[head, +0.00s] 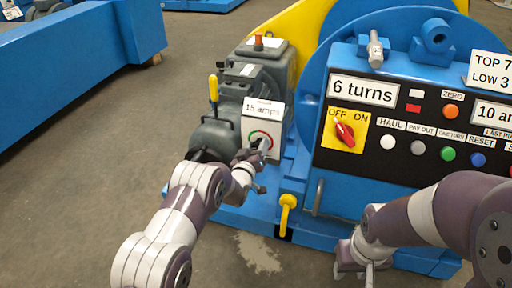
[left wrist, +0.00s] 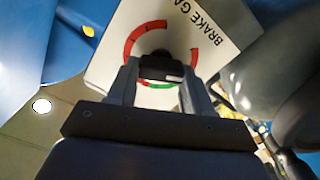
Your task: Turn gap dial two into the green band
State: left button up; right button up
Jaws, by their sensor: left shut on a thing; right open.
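A white plate (left wrist: 108,63) in the left wrist view carries the cut-off words "BRAKE GA" and a round dial scale. The scale has a red band (left wrist: 137,38) and a short green band (left wrist: 160,86). My left gripper (left wrist: 160,72) is shut on the dark dial knob (left wrist: 158,65) at its centre. A small white mark shows on the knob's lower right, but I cannot tell where its pointer stands. In the head view my left gripper (head: 257,154) partly hides the dial (head: 261,135), below a "15 amps" display. My right gripper (head: 364,268) is open, low in front of the blue machine.
The control panel (head: 376,135) with a red switch and several buttons stands right of the dial. A yellow handle (head: 287,203) sticks out below it. A grey motor (head: 215,138) with a yellow-handled lever is left of the dial. Open floor lies at the left.

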pick_arm(q)
jog(key=m, duration=0.5)
jog(key=shift+d+r+m, duration=0.15)
jog(key=shift+r+m, duration=0.1)
jog(key=shift+m, duration=0.05)
jog(key=m, duration=0.5)
jog(key=shift+d+r+m, duration=0.15)
jog(key=shift+m, duration=0.15)
jog(key=shift+w, duration=0.1)
jog(key=o, duration=1)
jog(key=shift+o, duration=0.2)
jog(key=p+v, duration=0.5)
jog(key=v, duration=0.7)
jog(key=shift+s+f+p, duration=0.25)
jog(key=shift+s+p, duration=0.05)
jog(key=shift+s, duration=0.05)
jog(key=shift+f, duration=0.1)
